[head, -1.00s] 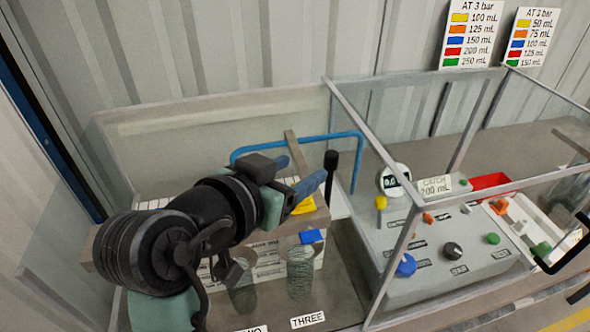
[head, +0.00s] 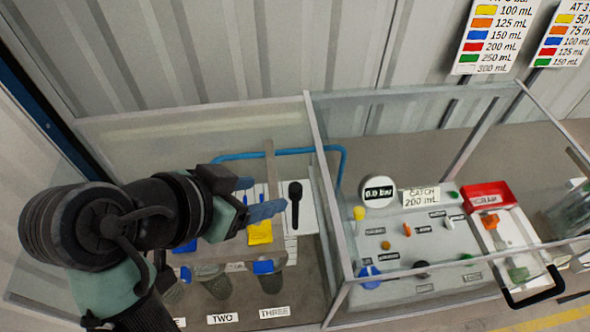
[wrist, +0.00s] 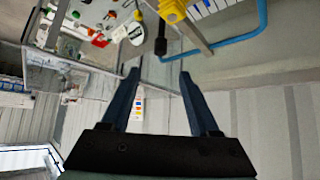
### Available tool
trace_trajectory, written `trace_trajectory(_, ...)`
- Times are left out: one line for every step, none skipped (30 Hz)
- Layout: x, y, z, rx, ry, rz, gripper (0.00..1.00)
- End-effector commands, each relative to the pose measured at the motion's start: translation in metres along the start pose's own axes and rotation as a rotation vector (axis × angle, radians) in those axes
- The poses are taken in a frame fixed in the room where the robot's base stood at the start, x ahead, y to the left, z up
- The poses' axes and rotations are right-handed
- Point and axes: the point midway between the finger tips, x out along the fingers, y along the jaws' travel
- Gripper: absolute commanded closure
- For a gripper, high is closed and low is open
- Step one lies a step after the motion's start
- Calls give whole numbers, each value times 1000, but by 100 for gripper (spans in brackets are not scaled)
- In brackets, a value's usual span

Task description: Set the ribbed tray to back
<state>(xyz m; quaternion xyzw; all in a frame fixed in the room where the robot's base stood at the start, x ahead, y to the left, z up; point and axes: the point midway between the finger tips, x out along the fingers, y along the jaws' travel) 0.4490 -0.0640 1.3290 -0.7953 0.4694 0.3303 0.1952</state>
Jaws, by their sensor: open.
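My gripper (head: 268,194) is open, with two blue fingers spread and nothing between them. It hangs over the left clear-walled bay. It also shows in the wrist view (wrist: 158,72). A white, striped piece (head: 308,222) lies at the back of that bay, beside a black-handled lever (head: 295,200). It may be the ribbed tray, but I cannot tell for sure. My arm hides part of the bay. The lever's black knob (wrist: 160,45) shows beyond the fingers in the wrist view, apart from them.
Yellow (head: 260,232) and blue (head: 264,267) blocks sit above mesh cylinders by labels TWO and THREE. A blue pipe (head: 335,150) arches behind. A clear partition with a grey post (head: 318,150) separates the knob panel (head: 425,240). A red tray (head: 487,193) is right.

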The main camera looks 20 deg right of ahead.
Motion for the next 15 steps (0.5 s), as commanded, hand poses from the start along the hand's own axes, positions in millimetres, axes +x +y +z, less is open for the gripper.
trace_trajectory(7, 1, 2, 2, 1, 3, 38)
trace_trajectory(10, 1, 2, 3, 1, 4, 38)
trace_trajectory(14, 1, 2, 3, 2, 4, 38)
trace_trajectory(18, 1, 2, 3, 2, 4, 38)
trace_trajectory(21, 1, 2, 3, 2, 4, 38)
trace_trajectory(26, 2, 2, 3, 2, 5, 38)
trace_trajectory(32, 2, 2, 1, 2, 6, 38)
trace_trajectory(38, 2, 1, 0, 2, 8, 38)
trace_trajectory(48, 2, 1, 0, 1, 7, 38)
trace_trajectory(54, 2, 1, 1, 1, 8, 38)
trace_trajectory(58, 2, -1, -4, 0, 7, 38)
trace_trajectory(65, 2, -2, -4, 0, 7, 38)
trace_trajectory(72, 2, -1, -4, -1, 6, 38)
trace_trajectory(78, 2, -1, -3, -1, 6, 38)
trace_trajectory(85, 1, -2, -3, 0, 5, 38)
